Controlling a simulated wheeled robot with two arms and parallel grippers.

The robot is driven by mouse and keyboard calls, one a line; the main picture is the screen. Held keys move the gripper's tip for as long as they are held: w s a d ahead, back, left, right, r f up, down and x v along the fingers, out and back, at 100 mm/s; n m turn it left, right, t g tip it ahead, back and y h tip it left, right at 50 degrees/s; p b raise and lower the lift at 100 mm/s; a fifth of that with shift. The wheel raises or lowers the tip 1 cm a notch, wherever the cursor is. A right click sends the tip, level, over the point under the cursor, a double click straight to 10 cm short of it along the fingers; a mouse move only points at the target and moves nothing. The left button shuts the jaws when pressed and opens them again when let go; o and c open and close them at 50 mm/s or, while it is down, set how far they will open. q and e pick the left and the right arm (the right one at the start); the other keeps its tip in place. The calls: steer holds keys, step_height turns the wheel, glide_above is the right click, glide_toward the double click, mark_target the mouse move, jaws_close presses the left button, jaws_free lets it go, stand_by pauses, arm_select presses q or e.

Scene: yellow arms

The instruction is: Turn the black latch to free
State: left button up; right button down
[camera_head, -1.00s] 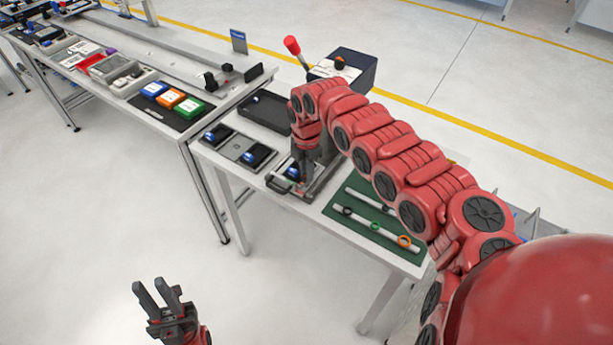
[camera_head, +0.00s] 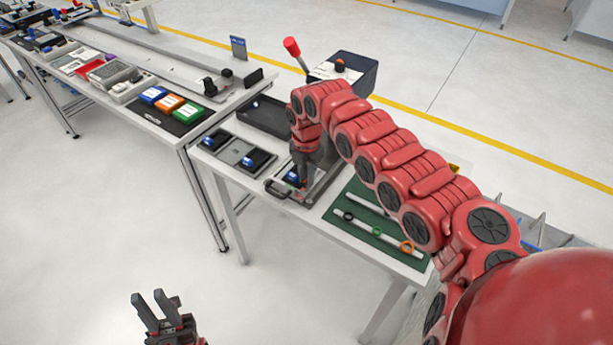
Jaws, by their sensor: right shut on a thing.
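My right gripper (camera_head: 303,180) points down over a metal fixture (camera_head: 322,188) on the near table, just beside a blue part (camera_head: 293,176) in it. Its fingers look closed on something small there. The black latch itself is hard to make out, as the gripper and wrist cover much of the fixture. A black handle (camera_head: 277,190) sticks out at the fixture's front left. My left gripper (camera_head: 155,303) is open and empty, low over the floor and away from the table.
A tray with black and blue parts (camera_head: 240,152) lies left of the fixture. A green mat (camera_head: 377,225) with rods and coloured rings lies right. Behind stand a black tray (camera_head: 262,116) and a box (camera_head: 343,72) with a red-knobbed lever (camera_head: 292,47).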

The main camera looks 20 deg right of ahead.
steer(key=c, duration=0.8)
jaws_free()
steer(key=shift+c, duration=0.2)
steer(key=shift+r, duration=0.15)
steer(key=shift+r, duration=0.35)
step_height(320, 180, up, 16)
steer(key=p, duration=0.3)
steer(key=shift+r+p, duration=0.25)
steer(key=shift+p, duration=0.15)
